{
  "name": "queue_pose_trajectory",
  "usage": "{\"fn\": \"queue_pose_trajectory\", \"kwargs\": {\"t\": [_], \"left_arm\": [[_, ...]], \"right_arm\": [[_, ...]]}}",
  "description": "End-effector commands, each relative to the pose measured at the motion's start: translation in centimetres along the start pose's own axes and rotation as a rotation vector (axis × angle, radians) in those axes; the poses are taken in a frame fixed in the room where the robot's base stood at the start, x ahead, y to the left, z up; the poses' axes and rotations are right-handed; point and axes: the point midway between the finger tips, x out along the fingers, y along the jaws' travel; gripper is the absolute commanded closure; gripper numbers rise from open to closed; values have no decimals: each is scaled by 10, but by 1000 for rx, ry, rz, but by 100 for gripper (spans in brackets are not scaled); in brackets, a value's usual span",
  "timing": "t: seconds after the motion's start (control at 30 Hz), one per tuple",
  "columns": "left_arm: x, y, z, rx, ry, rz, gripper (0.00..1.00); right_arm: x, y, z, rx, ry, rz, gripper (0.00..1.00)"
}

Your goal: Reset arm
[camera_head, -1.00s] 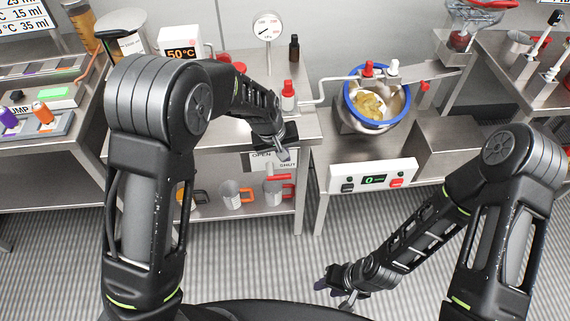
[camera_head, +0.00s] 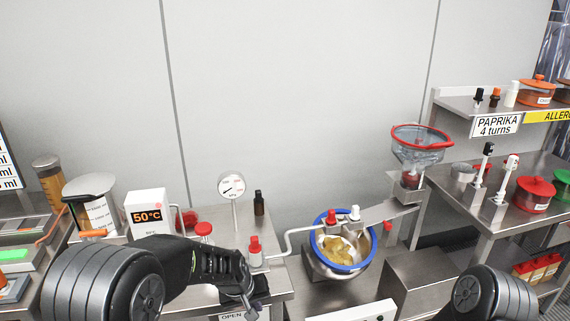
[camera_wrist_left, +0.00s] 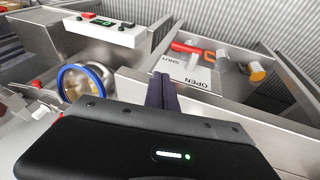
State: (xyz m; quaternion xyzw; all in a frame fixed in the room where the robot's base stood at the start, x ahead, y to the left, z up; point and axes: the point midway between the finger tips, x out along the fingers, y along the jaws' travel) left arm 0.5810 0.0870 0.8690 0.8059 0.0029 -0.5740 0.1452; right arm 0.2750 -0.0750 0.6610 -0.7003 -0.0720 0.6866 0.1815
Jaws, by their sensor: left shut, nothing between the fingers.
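My left arm comes in from the lower left of the head view. My left gripper (camera_head: 250,304) is at the bottom of that view, at the front edge of the steel bench, just above the OPEN label (camera_head: 232,316). In the left wrist view its dark fingers (camera_wrist_left: 162,92) are closed together with nothing between them. The OPEN/SHUT sign (camera_wrist_left: 197,72) lies just beyond the fingertips there. Only a rounded joint of my right arm shows at the lower right of the head view. My right gripper is outside both views.
A blue-rimmed drum (camera_head: 341,262) with yellowish contents stands right of the left gripper. A red-capped valve (camera_head: 255,252), a dial gauge (camera_head: 231,186), a dark bottle (camera_head: 259,203) and a 50°C display (camera_head: 148,214) are on the bench. A red-rimmed hopper (camera_head: 420,145) stands farther right.

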Motion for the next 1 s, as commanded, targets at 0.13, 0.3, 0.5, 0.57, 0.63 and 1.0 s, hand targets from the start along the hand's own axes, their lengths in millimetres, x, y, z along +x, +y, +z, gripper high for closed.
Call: {"fn": "queue_pose_trajectory", "kwargs": {"t": [0.13, 0.3, 0.5, 0.57, 0.63, 1.0], "left_arm": [[42, -6, 56, 146, 27, 13, 100], [89, -45, 166, 217, -53, 40, 100], [93, -71, 301, 147, -221, 117, 100], [88, -75, 330, 101, -279, 132, 100], [86, -78, 346, 51, -317, 141, 100], [89, -89, 348, -3, -327, 131, 100]], "right_arm": [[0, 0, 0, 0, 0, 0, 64], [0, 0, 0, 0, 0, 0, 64], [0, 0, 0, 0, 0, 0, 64], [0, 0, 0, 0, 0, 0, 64], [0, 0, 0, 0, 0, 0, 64], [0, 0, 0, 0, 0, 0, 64]]}}
